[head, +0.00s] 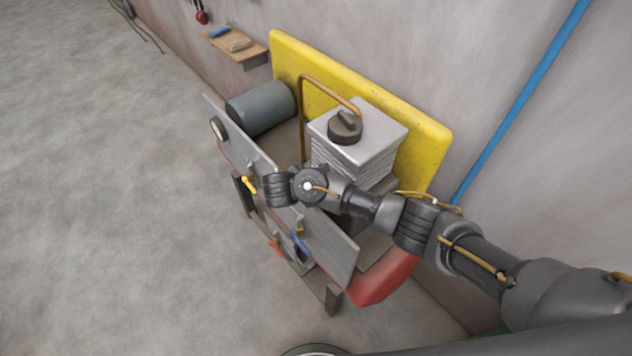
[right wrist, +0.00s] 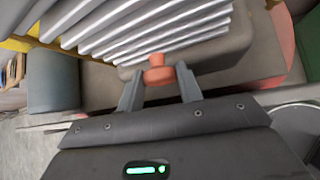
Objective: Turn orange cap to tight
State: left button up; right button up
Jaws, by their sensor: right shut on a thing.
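The orange cap (right wrist: 160,75) sits at the lower edge of the grey ribbed housing in the right wrist view, with a small stub on top. My right gripper (right wrist: 159,88) has one finger on each side of the cap and is shut on it. In the head view my right arm reaches in from the right across the machine. There the cap and my right fingertips are hidden, and the cap's tightness cannot be told. My left gripper is in neither view.
The ribbed housing (head: 381,163) with a black knob (head: 345,127) stands before a yellow panel (head: 430,134). A grey cylinder (head: 262,108) lies left. A grey front plate (head: 330,246) carries a yellow handle (head: 249,184) and blue handle (head: 300,243). Floor at left is clear.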

jog(key=shift+s+f+m+t+y+b, duration=0.1)
jog(key=shift+m+t+y+b, duration=0.45)
jog(key=shift+b, duration=0.5)
jog(key=shift+s+f+m+t+y+b, duration=0.1)
jog(key=shift+m+t+y+b, duration=0.2)
jog(key=shift+t+b, duration=0.6)
jog(key=o, duration=1)
jog(key=shift+r, duration=0.1)
